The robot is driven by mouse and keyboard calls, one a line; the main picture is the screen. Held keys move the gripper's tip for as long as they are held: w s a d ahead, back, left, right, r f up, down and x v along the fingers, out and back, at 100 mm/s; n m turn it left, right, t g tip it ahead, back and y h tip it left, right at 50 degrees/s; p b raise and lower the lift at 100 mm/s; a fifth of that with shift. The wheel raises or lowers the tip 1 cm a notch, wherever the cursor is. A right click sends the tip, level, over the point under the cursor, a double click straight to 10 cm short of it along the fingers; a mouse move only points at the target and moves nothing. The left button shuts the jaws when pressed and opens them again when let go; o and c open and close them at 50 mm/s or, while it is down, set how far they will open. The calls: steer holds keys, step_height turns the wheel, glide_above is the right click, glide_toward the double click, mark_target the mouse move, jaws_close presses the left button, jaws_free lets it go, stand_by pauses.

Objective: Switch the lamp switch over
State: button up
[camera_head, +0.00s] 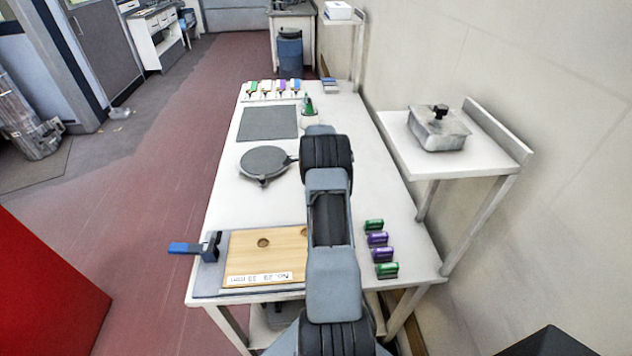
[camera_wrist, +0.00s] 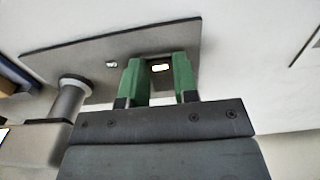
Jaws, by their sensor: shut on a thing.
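In the wrist view my gripper (camera_wrist: 157,68) shows two green fingers on either side of a small dark piece with a bright, pale yellow patch, seemingly the lamp switch (camera_wrist: 160,68). The fingers are shut on it, and they hide its sides. The switch cannot be made out in that view.
A metal cylinder (camera_wrist: 70,97) stands left of my fingers. On the table (camera_head: 225,190) are a round grey pan (camera_head: 266,162), a dark mat (camera_head: 268,122), a wooden board (camera_head: 262,262) and several green and purple blocks (camera_head: 377,239). A side shelf (camera_head: 397,160) holds a lidded metal box (camera_head: 438,130).

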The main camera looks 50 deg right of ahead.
steer(key=shift+s+d+t+y+b, duration=0.2)
steer(key=shift+t+y+b, duration=0.2)
steer(key=shift+t+y, duration=0.25)
steer(key=shift+c, duration=0.3)
steer(key=shift+r+t+y, duration=0.15)
steer(key=shift+t+y, duration=0.2)
steer(key=shift+y, duration=0.1)
steer(key=o, duration=0.9)
steer(key=b+v, duration=0.1)
steer(key=v, duration=1.3)
steer(key=shift+w, duration=0.1)
